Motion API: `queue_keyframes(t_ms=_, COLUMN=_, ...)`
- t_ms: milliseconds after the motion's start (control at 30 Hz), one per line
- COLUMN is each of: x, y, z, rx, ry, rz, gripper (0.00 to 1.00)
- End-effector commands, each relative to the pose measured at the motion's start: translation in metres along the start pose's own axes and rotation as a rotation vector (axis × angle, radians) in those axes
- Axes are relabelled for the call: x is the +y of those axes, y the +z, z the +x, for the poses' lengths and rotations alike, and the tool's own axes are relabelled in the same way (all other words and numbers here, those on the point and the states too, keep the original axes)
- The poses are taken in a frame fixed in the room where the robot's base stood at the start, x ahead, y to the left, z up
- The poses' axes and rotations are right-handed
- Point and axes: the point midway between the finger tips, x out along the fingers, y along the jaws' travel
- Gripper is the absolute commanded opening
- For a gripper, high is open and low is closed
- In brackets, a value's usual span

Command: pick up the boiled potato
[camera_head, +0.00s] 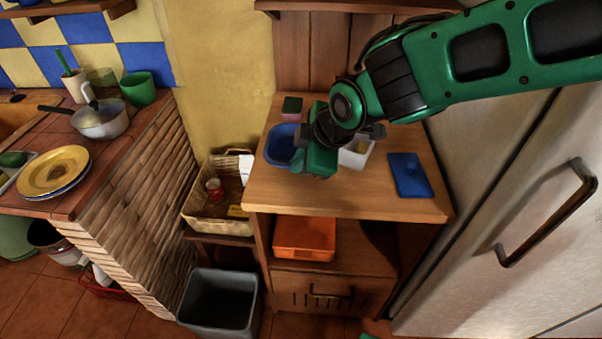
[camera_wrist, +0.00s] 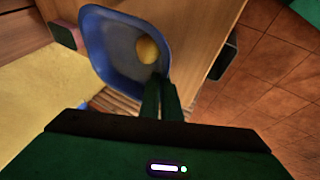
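The boiled potato, a yellow rounded lump (camera_wrist: 147,50), lies in a blue bowl (camera_wrist: 108,65) in the wrist view, towards the bowl's right side. The blue bowl also shows in the head view (camera_head: 279,148) on the wooden cabinet top, partly covered by my gripper; the potato is hidden there. My gripper (camera_wrist: 161,80) has its two dark green fingers close side by side, with nothing seen between them. Their tips show over the bowl's near right rim, just below the potato in the picture. In the head view my gripper (camera_head: 318,162) hangs over the cabinet top, right beside the bowl.
A pink and green sponge-like block (camera_head: 291,107) stands behind the bowl. A white container (camera_head: 355,156) is right of my gripper, and a blue flat object (camera_head: 409,175) lies further right. The fridge (camera_head: 500,190) bounds the right side. The cabinet top's front strip is clear.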

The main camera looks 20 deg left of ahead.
Motion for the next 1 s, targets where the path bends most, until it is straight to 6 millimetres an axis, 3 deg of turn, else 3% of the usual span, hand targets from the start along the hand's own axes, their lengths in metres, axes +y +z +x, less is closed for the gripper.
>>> queue_keyframes(t_ms=333, x=-0.014, y=0.013, z=0.031, rx=0.000, ry=-0.001, rz=0.000, gripper=0.00)
queue_keyframes(t_ms=767, x=-0.016, y=0.015, z=0.036, rx=0.001, ry=0.001, rz=0.000, gripper=0.00)
queue_keyframes(t_ms=867, x=-0.017, y=0.016, z=0.037, rx=0.000, ry=0.000, rz=0.000, gripper=0.20)
queue_keyframes(t_ms=1000, x=-0.017, y=0.016, z=0.037, rx=0.000, ry=-0.001, rz=0.000, gripper=0.22)
